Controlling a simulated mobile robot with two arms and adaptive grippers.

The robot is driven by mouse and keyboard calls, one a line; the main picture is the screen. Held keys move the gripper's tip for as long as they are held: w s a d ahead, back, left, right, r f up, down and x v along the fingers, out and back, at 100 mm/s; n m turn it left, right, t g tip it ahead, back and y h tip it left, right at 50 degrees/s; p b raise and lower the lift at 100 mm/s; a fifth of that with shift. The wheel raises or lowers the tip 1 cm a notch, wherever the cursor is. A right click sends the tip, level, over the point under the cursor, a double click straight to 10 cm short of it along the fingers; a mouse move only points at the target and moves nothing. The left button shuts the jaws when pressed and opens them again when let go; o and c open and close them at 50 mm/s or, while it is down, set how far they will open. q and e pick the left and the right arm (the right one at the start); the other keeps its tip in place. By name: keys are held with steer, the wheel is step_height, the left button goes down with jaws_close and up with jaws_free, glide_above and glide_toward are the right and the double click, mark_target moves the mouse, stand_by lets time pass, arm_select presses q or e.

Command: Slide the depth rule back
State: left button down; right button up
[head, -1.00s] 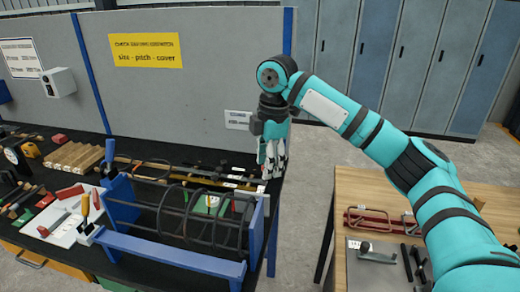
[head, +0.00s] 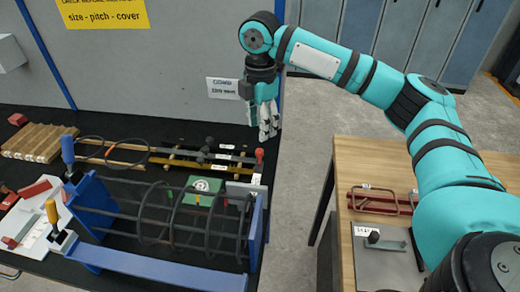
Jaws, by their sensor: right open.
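My right gripper (head: 266,122) points down over the back right corner of the black bench. Its fingers are apart and empty. Just below its fingertips is a small red knob (head: 259,155) at the right end of a long yellow and dark bar (head: 200,167), which lies along the back of the bench with dark knobs and white labels. I cannot tell for sure which part is the depth rule. In front of it lies the rebar cage (head: 190,215), dark bars and hoops between blue end plates (head: 255,232). My left gripper is not in view.
Wooden strips (head: 40,142) lie at the back left. A blue-handled tool (head: 68,155) and a yellow-handled one (head: 52,215) stand by the left end plate. A grey panel (head: 160,70) closes the back. A wooden table (head: 350,165) stands right, across a gap of bare floor.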

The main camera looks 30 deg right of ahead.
mark_target(260, 150)
step_height(260, 150, down, 6)
steer(key=shift+w+r+p, duration=0.1)
steer(key=shift+p, duration=0.3)
step_height(260, 150, down, 3)
steer(key=shift+f, duration=0.6)
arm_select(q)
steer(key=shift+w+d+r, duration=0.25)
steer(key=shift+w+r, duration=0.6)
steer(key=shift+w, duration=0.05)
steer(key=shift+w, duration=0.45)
arm_select(e)
jaws_close()
